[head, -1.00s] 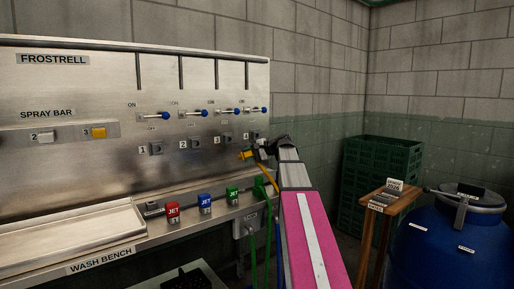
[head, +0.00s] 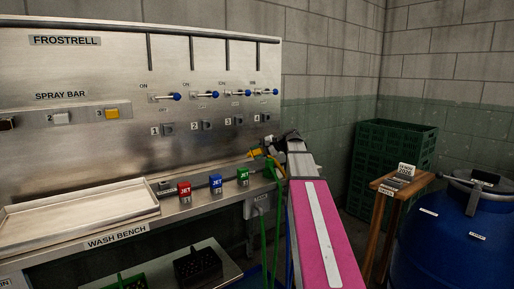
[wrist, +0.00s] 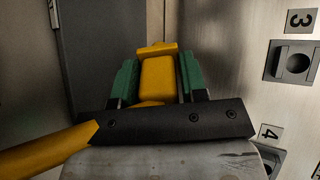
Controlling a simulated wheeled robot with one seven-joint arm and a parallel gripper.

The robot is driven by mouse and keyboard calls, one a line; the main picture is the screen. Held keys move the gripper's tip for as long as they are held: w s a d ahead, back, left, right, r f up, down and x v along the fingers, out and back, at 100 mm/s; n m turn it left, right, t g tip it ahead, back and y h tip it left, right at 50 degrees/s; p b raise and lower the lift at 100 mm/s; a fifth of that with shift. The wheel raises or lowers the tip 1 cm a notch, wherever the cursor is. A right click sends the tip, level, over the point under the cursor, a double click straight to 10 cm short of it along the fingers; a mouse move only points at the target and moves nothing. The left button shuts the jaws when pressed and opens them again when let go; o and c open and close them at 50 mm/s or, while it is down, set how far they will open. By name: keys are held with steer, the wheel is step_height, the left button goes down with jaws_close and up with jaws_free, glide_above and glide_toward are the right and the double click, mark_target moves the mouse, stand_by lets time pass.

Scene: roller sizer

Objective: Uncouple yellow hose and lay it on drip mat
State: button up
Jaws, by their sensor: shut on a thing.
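My gripper (wrist: 158,78) is shut on the yellow hose's coupling (wrist: 157,70), with a green finger pad on each side. The yellow hose (wrist: 45,150) runs from it to the lower left in the wrist view. In the head view the yellow coupling (head: 254,153) shows at the end of my arm, in front of the panel and below socket 4 (head: 256,118). It looks apart from the sockets. Part of socket 4 (wrist: 272,158) shows in the wrist view, below socket 3 (wrist: 293,62). I cannot pick out the drip mat with certainty.
A pale shallow tray (head: 75,207) lies on the wash bench. Red (head: 184,189), blue (head: 215,184) and green (head: 243,176) JET blocks stand along its edge. A black rack (head: 197,263) sits below. Green crates (head: 390,170), a wooden stand (head: 380,215) and a blue barrel (head: 455,245) are at right.

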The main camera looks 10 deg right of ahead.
steer(key=shift+f, duration=0.7)
steer(key=o, duration=1.3)
steer(key=shift+c, duration=0.2)
steer(key=shift+r, duration=0.55)
steer(key=r, duration=0.2)
steer(key=a+r, duration=0.1)
steer(key=shift+s+r, duration=0.3)
steer(key=s+a+r, duration=0.4)
steer(key=a+r, duration=0.2)
steer(key=a, duration=0.3)
steer(key=shift+s+a+r, duration=0.2)
steer(key=shift+s+a, duration=0.05)
steer(key=shift+s, duration=0.05)
steer(key=shift+d, duration=0.1)
